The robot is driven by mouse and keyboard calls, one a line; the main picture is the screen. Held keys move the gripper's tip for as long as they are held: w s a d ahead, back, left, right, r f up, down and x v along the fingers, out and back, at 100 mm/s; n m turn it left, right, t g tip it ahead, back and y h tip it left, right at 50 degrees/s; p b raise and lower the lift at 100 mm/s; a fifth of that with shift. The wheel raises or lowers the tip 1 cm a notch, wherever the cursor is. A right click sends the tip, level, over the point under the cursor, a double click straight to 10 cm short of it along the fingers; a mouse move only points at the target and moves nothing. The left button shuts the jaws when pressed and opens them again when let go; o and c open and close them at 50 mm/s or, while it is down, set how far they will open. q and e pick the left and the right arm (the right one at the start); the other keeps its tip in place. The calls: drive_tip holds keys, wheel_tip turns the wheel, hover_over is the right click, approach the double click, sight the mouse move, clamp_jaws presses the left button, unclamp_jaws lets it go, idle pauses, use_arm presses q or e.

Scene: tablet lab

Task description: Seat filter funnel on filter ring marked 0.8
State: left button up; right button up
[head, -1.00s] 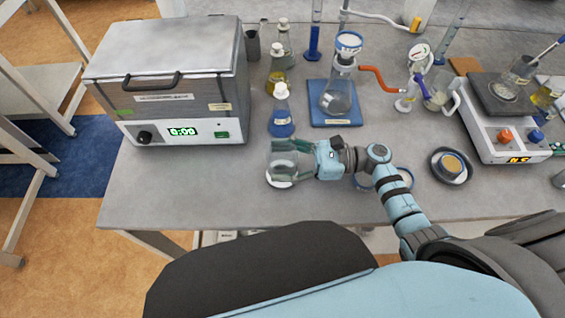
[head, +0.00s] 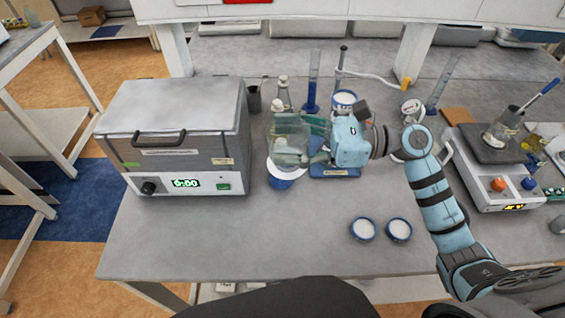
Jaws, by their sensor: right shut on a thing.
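My right gripper (head: 300,143) is shut on the clear filter funnel (head: 284,138), a transparent cup with a wide white lower rim. It holds the funnel above the bench, in front of the bottles beside the heating box. Two blue-rimmed white filter rings (head: 363,229) and (head: 399,230) lie side by side at the front of the bench. Another blue-rimmed white disc (head: 345,98) shows at the top of the glassware behind the gripper, and one more (head: 412,107) is farther right. I cannot read a 0.8 marking on any. My left gripper is out of view.
The steel heating box (head: 175,130) stands at left and a hotplate (head: 490,150) at right. A tall cylinder (head: 313,80) stands behind. The front-left bench is clear.

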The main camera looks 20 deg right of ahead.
drive_tip(key=w+d+r+m+t+h+p, duration=0.1)
drive_tip(key=w+d+r+m+t+h, duration=0.35)
drive_tip(key=w+d, duration=0.45)
drive_tip(key=w+d+r+m+t+h+p, duration=0.1)
drive_tip(key=w+d+r+m+t+h, duration=0.25)
drive_tip(key=w+d+t, duration=0.55)
drive_tip(key=f+g+b, duration=0.1)
drive_tip(key=f, duration=0.1)
drive_tip(key=s+d+f+g+b, duration=0.1)
drive_tip(key=f+b, duration=0.1)
drive_tip(key=f+g+b, duration=0.1)
drive_tip(key=f+b, duration=0.1)
drive_tip(key=shift+s+d+f+m, duration=0.15)
drive_tip(key=shift+s+d+m, duration=0.15)
drive_tip(key=shift+s+d, duration=0.05)
drive_tip(key=shift+s+f+b, duration=0.1)
drive_tip(key=shift+f+b, duration=0.25)
drive_tip(key=shift+f, duration=0.05)
idle(0.4)
drive_tip(key=o, duration=1.2)
